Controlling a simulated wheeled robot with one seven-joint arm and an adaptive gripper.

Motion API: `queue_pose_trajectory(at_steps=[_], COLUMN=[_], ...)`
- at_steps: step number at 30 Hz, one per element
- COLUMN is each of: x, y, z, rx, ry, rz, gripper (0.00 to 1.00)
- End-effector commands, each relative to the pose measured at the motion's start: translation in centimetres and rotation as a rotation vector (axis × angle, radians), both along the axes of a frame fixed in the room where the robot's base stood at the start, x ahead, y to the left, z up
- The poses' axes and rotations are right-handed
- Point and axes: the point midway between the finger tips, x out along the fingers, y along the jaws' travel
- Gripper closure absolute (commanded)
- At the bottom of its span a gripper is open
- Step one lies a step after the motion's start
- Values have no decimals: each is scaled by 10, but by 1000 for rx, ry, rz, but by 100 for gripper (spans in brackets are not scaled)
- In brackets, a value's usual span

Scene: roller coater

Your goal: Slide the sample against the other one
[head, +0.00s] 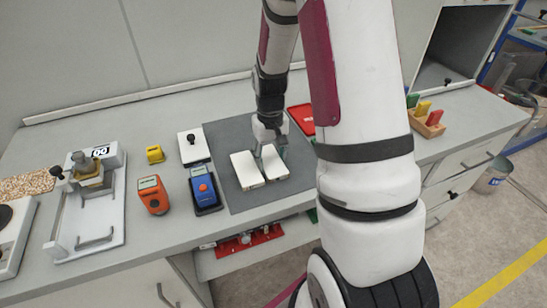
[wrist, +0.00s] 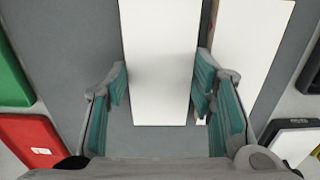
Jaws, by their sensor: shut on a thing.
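Two flat white rectangular samples lie side by side on a dark grey mat (head: 222,135) in the head view. My gripper (head: 267,141) reaches down to the far end of the right sample (head: 273,165). The left sample (head: 245,171) lies close beside it. In the wrist view my gripper (wrist: 161,75) has its teal-padded fingers on both sides of the held sample (wrist: 158,45). The other sample (wrist: 247,50) is at the right there. A narrow gap parts the two, with one finger at it. I cannot tell whether that finger touches the other sample.
Left of the mat stand a blue meter (head: 203,187), an orange meter (head: 153,194), a white block with a black knob (head: 193,147) and a yellow block (head: 154,154). A red tray (head: 301,117) lies right of the mat, partly behind my arm. The mat's front is clear.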

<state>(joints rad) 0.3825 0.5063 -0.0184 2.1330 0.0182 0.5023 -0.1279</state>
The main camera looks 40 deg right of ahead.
Motion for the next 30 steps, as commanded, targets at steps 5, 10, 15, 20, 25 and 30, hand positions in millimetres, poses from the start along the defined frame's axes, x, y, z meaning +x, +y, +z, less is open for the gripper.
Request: queue_pose_trajectory(at_steps=[5,10,15,20,25,30], x=[1,0,1,0,1,2], y=[1,1,1,1,0,0], z=[0,0,0,0,10,39], rx=[0,1,0,0,-1,-3], ry=[1,0,0,0,-3,-5], rz=[0,0,1,0,0,1], gripper=[80,37,27,27,27,27])
